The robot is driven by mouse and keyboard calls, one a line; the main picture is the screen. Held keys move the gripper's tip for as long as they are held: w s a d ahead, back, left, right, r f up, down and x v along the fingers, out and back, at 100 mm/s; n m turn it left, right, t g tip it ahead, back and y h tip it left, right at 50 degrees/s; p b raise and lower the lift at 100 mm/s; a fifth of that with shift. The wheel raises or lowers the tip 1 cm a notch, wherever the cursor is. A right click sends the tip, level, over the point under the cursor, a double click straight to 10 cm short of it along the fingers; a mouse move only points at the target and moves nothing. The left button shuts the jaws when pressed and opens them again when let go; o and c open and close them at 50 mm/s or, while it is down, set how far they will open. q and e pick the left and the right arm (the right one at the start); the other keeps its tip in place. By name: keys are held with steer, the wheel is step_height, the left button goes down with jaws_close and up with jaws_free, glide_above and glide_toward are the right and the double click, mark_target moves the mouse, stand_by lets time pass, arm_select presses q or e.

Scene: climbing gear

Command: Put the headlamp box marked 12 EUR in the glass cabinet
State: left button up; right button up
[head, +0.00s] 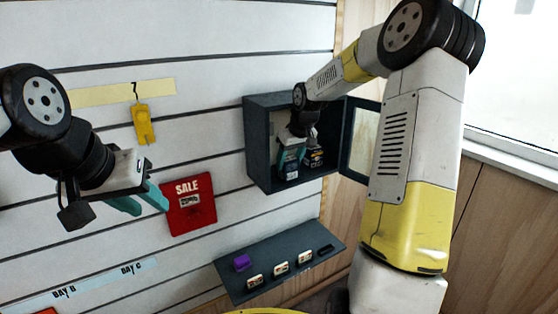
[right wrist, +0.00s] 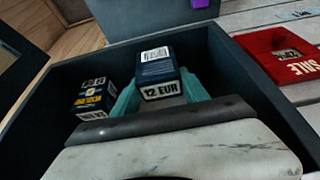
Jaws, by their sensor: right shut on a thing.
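The dark cabinet (head: 262,150) hangs on the slatted wall with its glass door (head: 360,140) swung open to the right. My right gripper (head: 291,152) reaches inside the cabinet. In the right wrist view its teal fingers (right wrist: 160,95) are shut on a dark blue headlamp box (right wrist: 157,68) with a white label reading 12 EUR. Whether this box touches the cabinet floor cannot be told. A second dark box with yellow lettering (right wrist: 96,98) stands beside it in the cabinet, also visible in the head view (head: 314,157). My left gripper (head: 138,200) is open and empty before the wall.
A red SALE sign (head: 190,206) and a yellow hanging piece (head: 143,124) are on the wall left of the cabinet. Below the cabinet, a dark shelf (head: 236,287) bears a purple item (head: 241,262) and several small labels. A window is at the far right.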

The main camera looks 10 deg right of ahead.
mark_target(290, 159)
steer(key=shift+f, duration=0.15)
steer(key=o, duration=1.5)
steer(key=shift+c, duration=0.2)
steer(key=v, duration=0.5)
steer(key=shift+s+r, duration=0.1)
steer(key=shift+r, duration=0.3)
steer(key=s+d, duration=0.4)
steer(key=s, duration=0.7)
steer(key=s+a+r+m, duration=0.1)
steer(key=s+a+r, duration=0.1)
steer(key=s, duration=0.4)
steer(key=s+a+r+m+t, duration=0.1)
steer(key=s+a+r, duration=0.1)
steer(key=s+a, duration=0.2)
steer(key=s+a+r+m, duration=0.1)
steer(key=s+a+r, duration=0.1)
steer(key=s, duration=0.8)
steer(key=shift+a+r+t+y, duration=0.3)
steer(key=shift+a+t, duration=0.1)
steer(key=shift+a, duration=0.35)
